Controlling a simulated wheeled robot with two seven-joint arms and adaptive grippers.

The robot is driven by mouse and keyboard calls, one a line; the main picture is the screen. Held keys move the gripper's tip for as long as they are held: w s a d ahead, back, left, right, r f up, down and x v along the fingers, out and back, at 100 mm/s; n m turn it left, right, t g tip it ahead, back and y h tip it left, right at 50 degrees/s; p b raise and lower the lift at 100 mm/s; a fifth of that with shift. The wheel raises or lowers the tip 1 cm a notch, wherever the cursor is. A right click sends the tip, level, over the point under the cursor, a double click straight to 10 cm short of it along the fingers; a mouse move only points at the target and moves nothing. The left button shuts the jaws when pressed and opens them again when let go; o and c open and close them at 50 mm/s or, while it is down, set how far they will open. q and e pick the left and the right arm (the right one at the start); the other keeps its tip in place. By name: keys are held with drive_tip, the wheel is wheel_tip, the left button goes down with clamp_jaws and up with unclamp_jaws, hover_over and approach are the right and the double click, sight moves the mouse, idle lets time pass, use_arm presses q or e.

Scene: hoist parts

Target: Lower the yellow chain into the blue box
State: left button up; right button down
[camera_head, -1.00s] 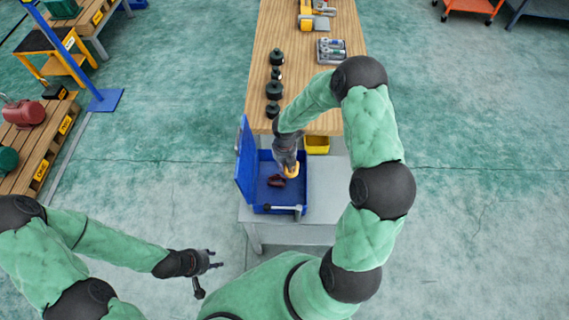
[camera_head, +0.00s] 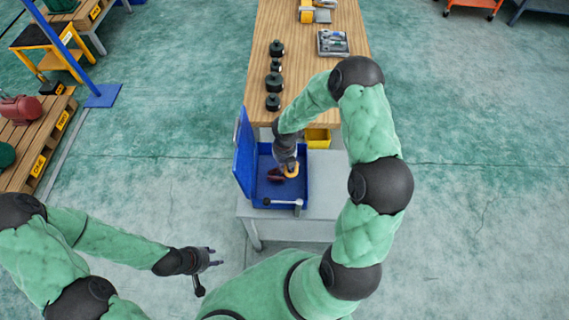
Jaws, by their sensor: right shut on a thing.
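The blue box (camera_head: 262,202) stands with its lid open to the left on a grey table. The yellow chain (camera_head: 291,171) is a small yellow piece at the tip of my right gripper (camera_head: 288,166). That gripper points down inside the box outline and is shut on the chain. A dark red item (camera_head: 275,175) lies in the box just left of the chain. Whether the chain touches the box floor is hard to tell. My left gripper (camera_head: 212,257) is empty, its fingers apart, over the floor left of the grey table.
A hammer-like tool (camera_head: 284,203) lies along the front rim of the box. A yellow bin (camera_head: 317,138) sits behind the box. The wooden bench (camera_head: 310,90) beyond holds several dark round weights (camera_head: 275,82) and a tool tray (camera_head: 332,43). The grey table (camera_head: 325,190) is bare to the right.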

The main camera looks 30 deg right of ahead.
sight(285, 167)
drive_tip(key=shift+f, duration=0.25)
drive_tip(key=c, duration=1)
unclamp_jaws()
wheel_tip(285, 167, up, 12)
idle(0.4)
